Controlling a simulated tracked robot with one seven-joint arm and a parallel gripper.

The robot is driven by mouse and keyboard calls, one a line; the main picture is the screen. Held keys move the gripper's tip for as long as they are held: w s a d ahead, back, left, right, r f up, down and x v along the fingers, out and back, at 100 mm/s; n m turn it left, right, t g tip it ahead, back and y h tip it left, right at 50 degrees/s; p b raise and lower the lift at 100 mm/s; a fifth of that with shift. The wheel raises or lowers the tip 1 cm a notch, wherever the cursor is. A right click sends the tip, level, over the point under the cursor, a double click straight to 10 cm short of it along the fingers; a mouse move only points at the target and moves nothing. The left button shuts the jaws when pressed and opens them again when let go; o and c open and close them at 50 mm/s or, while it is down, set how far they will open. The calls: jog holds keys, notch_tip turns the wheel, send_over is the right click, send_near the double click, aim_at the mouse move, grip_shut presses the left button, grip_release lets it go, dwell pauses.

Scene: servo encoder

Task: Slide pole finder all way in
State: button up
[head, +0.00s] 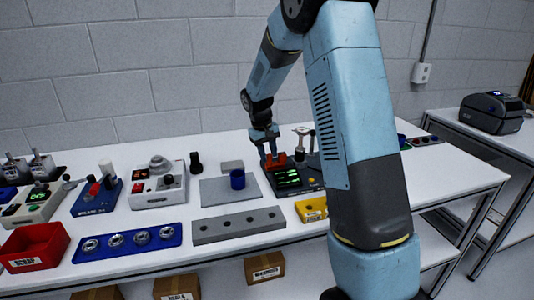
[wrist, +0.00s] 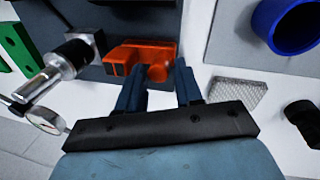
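The orange-red pole finder (wrist: 125,54) sits on a dark fixture (wrist: 88,72) in the wrist view. It has a blocky body and a rounded knob at its right. In the head view the orange part (head: 275,161) is at the left rear of the dark fixture with green displays (head: 287,177). My gripper (wrist: 160,70) points at it, with two dark blue fingers spread apart. The knob shows between the fingertips, with small gaps beside it. In the head view my gripper (head: 268,150) is just above the orange part. How deep the part sits cannot be told.
A metal post with a dial gauge (wrist: 46,118) stands left of my gripper in the wrist view. A blue cup (head: 238,179) stands on a grey plate (head: 215,195) to the left. A grey block with holes (head: 240,224) and a yellow block (head: 311,208) lie in front.

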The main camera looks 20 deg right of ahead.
jog(key=shift+c, duration=0.3)
grip_shut()
dwell(0.3)
